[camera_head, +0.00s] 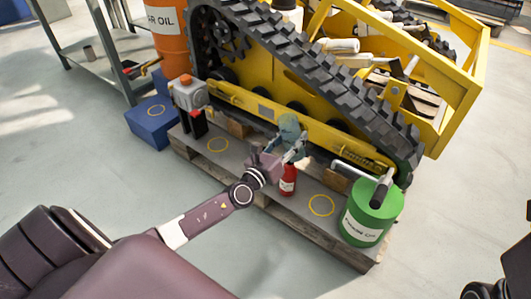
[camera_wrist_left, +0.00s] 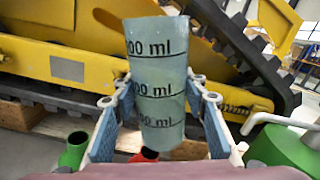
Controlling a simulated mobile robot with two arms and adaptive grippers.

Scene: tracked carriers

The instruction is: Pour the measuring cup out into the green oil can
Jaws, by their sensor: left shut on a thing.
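The measuring cup (camera_head: 289,128) is a translucent blue-green beaker with black ml marks, close to upright. It also shows in the left wrist view (camera_wrist_left: 158,75). My left gripper (camera_head: 290,152) is shut on it, with a finger on each side, and holds it above the pallet. The green oil can (camera_head: 362,222) stands on the pallet to the right of and nearer than the cup, with its spout rising at the back. In the left wrist view the can (camera_wrist_left: 285,150) is at the right edge, apart from the cup. The cup's contents are hidden.
A small red container (camera_head: 288,182) stands on the pallet (camera_head: 250,180) below my left gripper. A yellow ring (camera_head: 321,205) lies between it and the can. A tracked carrier (camera_head: 300,70) is close behind. A grey device with an orange knob (camera_head: 188,92) stands left.

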